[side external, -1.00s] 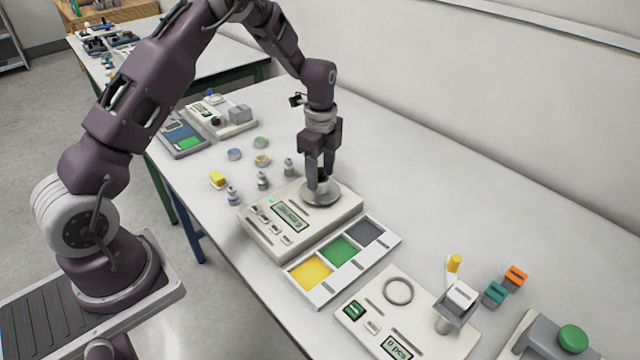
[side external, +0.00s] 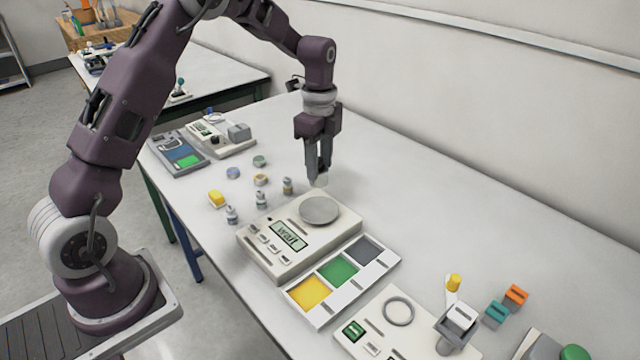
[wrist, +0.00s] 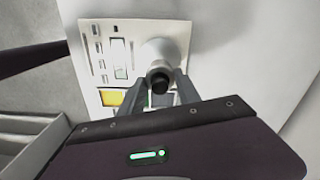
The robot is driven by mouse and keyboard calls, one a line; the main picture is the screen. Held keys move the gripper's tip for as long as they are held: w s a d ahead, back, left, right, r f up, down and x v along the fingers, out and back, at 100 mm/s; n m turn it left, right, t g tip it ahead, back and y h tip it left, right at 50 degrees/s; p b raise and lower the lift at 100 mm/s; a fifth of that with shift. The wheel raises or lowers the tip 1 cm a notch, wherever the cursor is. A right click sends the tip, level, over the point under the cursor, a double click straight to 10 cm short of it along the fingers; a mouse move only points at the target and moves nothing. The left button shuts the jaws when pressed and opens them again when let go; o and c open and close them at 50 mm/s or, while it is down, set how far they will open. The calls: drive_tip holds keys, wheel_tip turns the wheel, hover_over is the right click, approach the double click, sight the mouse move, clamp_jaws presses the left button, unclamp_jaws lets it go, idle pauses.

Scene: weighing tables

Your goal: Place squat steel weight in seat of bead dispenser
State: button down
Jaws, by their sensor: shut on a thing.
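My gripper (side external: 318,176) is shut on the squat steel weight (side external: 321,182), held upright above the back of the scale, apart from its pan. The fingers hide much of the weight. In the wrist view, its dark top (wrist: 160,82) sits between the fingertips. The bead dispenser (side external: 372,322) is the pale unit at the lower right. It has a raised ring (side external: 398,311) on top, empty inside, and a funnel-like hopper beside it. Its front is cut off by the picture edge.
The scale (side external: 262,250) has a bare round pan (side external: 319,209) and its display reads "wait". A tray with yellow, green and grey compartments (side external: 313,319) lies between scale and dispenser. Small bottles (side external: 261,200) stand left of the scale. Orange and teal blocks (side external: 516,295) lie right of the hopper.

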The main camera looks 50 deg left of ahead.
drive_tip(key=shift+r, duration=0.95)
drive_tip(key=s+d+f, duration=0.2)
drive_tip(key=s+d, duration=0.1)
drive_tip(key=d, duration=1.2)
drive_tip(key=s+d+f, duration=0.2)
drive_tip(key=d, duration=1.2)
drive_tip(key=f, duration=0.9)
drive_tip(key=shift+s+d+f, duration=0.25)
drive_tip(key=shift+f, duration=0.2)
drive_tip(key=c, duration=0.9)
unclamp_jaws()
drive_tip(key=shift+o, duration=0.2)
